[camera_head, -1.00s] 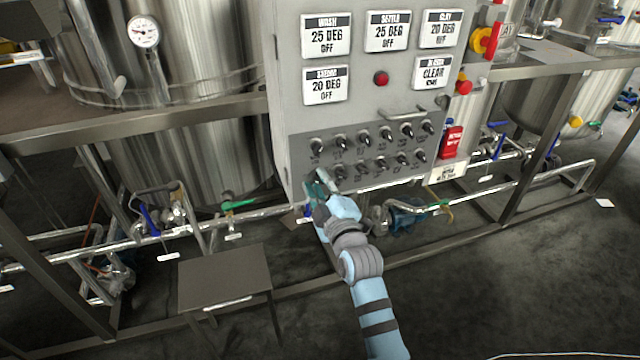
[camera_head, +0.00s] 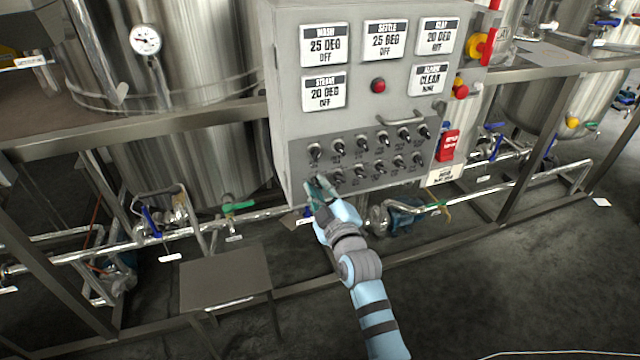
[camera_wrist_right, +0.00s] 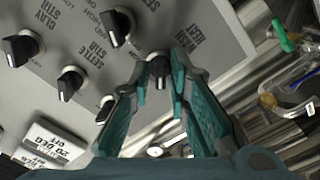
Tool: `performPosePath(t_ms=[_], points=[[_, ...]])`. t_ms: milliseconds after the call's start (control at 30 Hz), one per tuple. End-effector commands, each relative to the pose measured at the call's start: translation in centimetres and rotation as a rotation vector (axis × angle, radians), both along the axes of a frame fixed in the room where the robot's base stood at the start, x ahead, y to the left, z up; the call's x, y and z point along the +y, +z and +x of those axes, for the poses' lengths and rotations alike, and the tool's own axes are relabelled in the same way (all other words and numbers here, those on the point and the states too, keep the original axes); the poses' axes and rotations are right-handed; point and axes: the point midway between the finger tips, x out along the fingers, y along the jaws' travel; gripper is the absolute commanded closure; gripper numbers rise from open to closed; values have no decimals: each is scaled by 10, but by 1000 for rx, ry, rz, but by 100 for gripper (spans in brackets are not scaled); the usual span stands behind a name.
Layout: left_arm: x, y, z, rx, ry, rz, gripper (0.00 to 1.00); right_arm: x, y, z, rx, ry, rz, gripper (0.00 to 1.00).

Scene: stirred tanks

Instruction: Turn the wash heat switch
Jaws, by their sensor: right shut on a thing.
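The grey control panel (camera_head: 372,120) has two rows of black knob switches below its displays. The wash heat switch (camera_wrist_right: 158,68) is a black knob beside the "WASH HEAT" label (camera_wrist_right: 197,36) in the right wrist view. My right gripper (camera_wrist_right: 160,62) is shut on this knob, with one teal-padded finger on each side. In the head view my right gripper (camera_head: 318,184) is at the lower left end of the panel and hides the knob. My left gripper is not in view.
Other knobs (camera_wrist_right: 68,82) sit close to the fingers. A handle (camera_head: 400,119) juts out above the knob rows, and a red button (camera_head: 378,86) is higher up. Pipes and a green-handled valve (camera_head: 238,205) run below left, above a small metal table (camera_head: 225,275).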

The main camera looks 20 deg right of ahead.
Motion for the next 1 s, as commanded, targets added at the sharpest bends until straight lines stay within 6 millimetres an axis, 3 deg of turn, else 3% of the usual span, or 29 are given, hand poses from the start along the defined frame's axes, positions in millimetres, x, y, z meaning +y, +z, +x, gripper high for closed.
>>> performPosePath(t_ms=[400, 1000], points=[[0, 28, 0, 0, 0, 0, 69, 0, 3, 0, 25, 0, 385, 100], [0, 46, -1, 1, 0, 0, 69, 0, 2, 0, 59, 1, 954, 100]])
